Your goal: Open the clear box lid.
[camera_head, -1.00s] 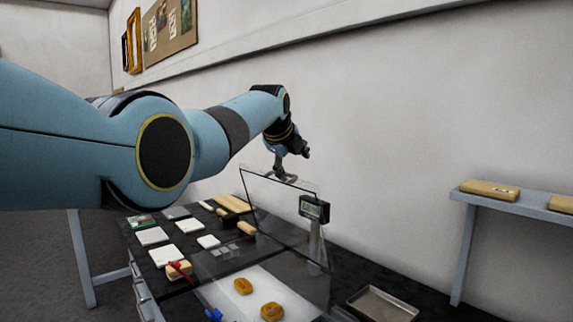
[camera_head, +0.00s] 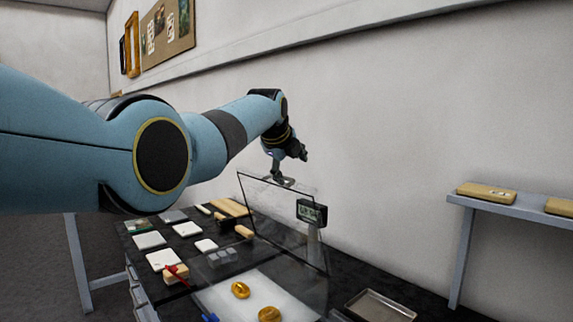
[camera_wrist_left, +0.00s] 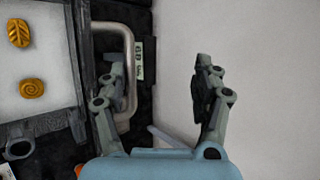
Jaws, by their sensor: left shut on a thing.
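The clear box lid (camera_head: 275,215) stands raised and tilted above the box in the head view, its thin dark edges visible. A metal handle (camera_head: 284,184) sits at its upper edge; it also shows as a bent bar in the left wrist view (camera_wrist_left: 131,62). My left gripper (camera_head: 280,177) is at this handle and shut on it, though its fingers look apart in the left wrist view (camera_wrist_left: 155,68). Inside the box, two gold fragments, one (camera_head: 240,290) behind the other (camera_head: 269,314), lie on a white pad (camera_head: 215,297). My right gripper is not in view.
A small digital display (camera_head: 311,212) stands beside the lid. A metal tray (camera_head: 380,306) lies right of the box. White tiles (camera_head: 187,229) and a red-handled tool (camera_head: 177,275) lie on the dark bench to the left. A wall (camera_head: 420,120) rises behind.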

